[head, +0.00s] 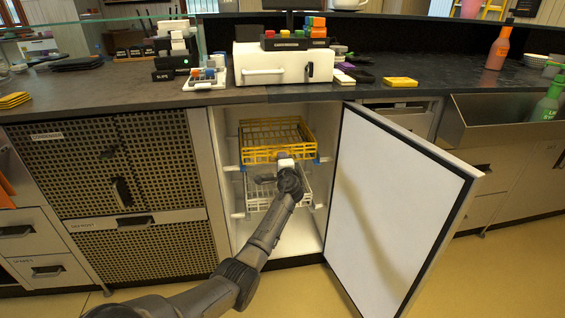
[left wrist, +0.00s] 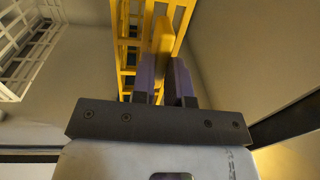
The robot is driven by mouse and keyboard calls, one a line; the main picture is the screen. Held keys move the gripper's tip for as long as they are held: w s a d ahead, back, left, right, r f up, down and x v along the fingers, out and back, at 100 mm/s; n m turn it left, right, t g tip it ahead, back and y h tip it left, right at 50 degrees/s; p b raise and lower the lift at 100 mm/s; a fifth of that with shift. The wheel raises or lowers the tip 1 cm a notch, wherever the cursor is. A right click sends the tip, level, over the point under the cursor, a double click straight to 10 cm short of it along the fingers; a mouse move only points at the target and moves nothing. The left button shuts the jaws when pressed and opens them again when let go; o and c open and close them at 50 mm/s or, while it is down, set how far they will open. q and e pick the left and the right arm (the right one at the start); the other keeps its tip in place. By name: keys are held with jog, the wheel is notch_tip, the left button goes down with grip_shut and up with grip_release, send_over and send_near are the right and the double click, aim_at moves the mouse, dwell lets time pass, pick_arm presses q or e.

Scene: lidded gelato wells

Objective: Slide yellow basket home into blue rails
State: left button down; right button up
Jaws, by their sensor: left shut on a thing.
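The yellow basket (head: 277,130) is a wire basket inside the open cabinet, at its upper level. My left gripper (head: 284,158) is at the basket's front, with its arm reaching up from below. In the left wrist view the purple fingers of my left gripper (left wrist: 166,75) are shut on a yellow upright part of the basket (left wrist: 162,42). My right gripper is in neither view.
A white wire basket (head: 262,192) sits below in the cabinet, partly behind my arm. The cabinet door (head: 388,205) stands wide open to the right. The counter (head: 120,82) above holds a white box (head: 275,62) and several small items.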

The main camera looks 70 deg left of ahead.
pick_arm(q)
jog(key=shift+a, duration=0.35)
jog(key=c, duration=1.1)
grip_release()
jog(key=shift+w, duration=0.1)
jog(key=shift+o, duration=0.2)
jog(key=shift+d, duration=0.1)
jog(key=p+v, duration=0.1)
jog(key=v, duration=0.1)
jog(key=p+v, duration=0.1)
jog(key=v, duration=0.1)
jog(key=p+v, duration=0.1)
jog(key=p, duration=0.1)
jog(key=shift+d+r, duration=0.25)
jog(key=shift+d, duration=0.15)
jog(key=shift+s+d, duration=0.1)
jog(key=shift+s, duration=0.1)
